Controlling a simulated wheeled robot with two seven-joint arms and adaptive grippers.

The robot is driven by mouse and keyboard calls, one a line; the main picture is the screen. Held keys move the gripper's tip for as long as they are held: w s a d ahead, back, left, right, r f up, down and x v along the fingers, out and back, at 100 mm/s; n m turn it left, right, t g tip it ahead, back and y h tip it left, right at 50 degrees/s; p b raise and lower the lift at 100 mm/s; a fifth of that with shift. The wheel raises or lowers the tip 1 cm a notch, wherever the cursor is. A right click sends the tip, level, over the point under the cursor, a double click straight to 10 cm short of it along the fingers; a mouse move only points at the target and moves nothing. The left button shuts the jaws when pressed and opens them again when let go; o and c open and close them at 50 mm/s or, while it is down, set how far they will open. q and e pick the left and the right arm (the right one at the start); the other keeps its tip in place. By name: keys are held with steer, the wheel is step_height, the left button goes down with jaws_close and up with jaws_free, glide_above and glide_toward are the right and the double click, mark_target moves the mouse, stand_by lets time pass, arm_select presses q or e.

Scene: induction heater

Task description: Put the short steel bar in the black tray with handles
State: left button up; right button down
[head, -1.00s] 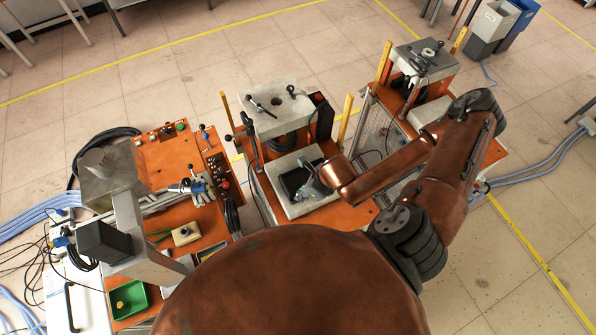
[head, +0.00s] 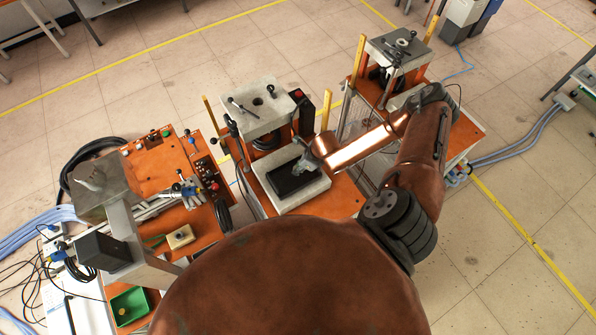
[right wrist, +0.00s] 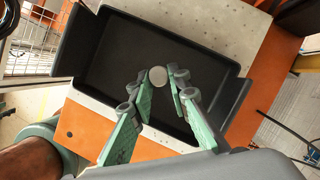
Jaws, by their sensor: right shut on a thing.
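The black tray with handles (head: 293,182) lies on a pale block on the orange bench in the middle of the head view. In the right wrist view the tray (right wrist: 108,62) fills the middle, and its dark floor is bare around the gripper. My right gripper (head: 303,166) is over the tray's upper right part in the head view. In the right wrist view its green fingers (right wrist: 158,84) are shut on the short steel bar (right wrist: 157,76), seen end-on as a grey disc over the tray. I cannot tell whether the bar touches the floor.
A press with a pale top plate (head: 258,106) stands just behind the tray. Another press (head: 398,48) stands at the back right, near my right arm. An orange control bench (head: 165,165) with a green bin (head: 130,305) is on the left.

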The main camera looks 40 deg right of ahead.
mark_target(298, 176)
step_height(298, 176, down, 2)
steer(key=shift+s+a+f, duration=0.1)
steer(key=shift+f, duration=0.45)
arm_select(q)
steer(key=shift+s+r, duration=0.15)
steer(key=shift+s, duration=0.55)
arm_select(e)
steer(key=c, duration=1.8)
jaws_free()
steer(key=shift+r, duration=0.1)
arm_select(q)
steer(key=shift+s+f+b, duration=0.2)
steer(key=shift+f+b, duration=0.1)
steer(key=shift+f, duration=0.1)
arm_select(e)
steer(key=v, duration=1.2)
steer(key=shift+r, duration=0.1)
